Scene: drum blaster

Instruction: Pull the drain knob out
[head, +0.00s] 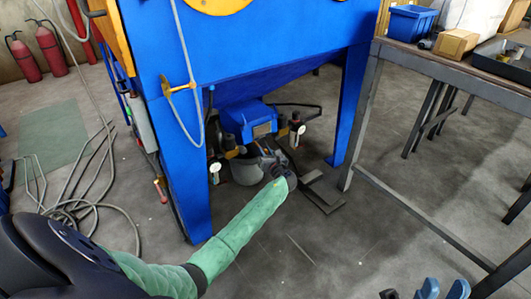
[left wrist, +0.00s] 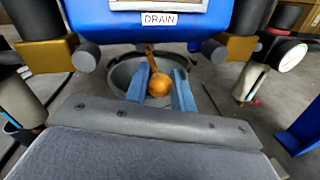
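The drain knob (left wrist: 159,85) is a small orange-brown ball on a thin stem, below a white DRAIN label (left wrist: 159,19) on a blue housing. In the left wrist view my left gripper (left wrist: 160,82) has one blue finger on each side of the knob, and the knob fills the narrow gap. In the head view my left arm reaches under the blue cabinet (head: 260,48) to the blue drain unit (head: 248,120); the knob and fingertips are hidden there. My right gripper (head: 444,289) shows at the bottom edge, its two blue fingers apart with nothing seen between them.
A grey bucket (left wrist: 122,73) stands behind the knob. Gauges and brass fittings flank the unit, including a gauge (left wrist: 291,57) at right. Blue cabinet legs (head: 350,105) and a workbench (head: 440,66) stand to the right. Hoses (head: 85,190) lie on the floor at left.

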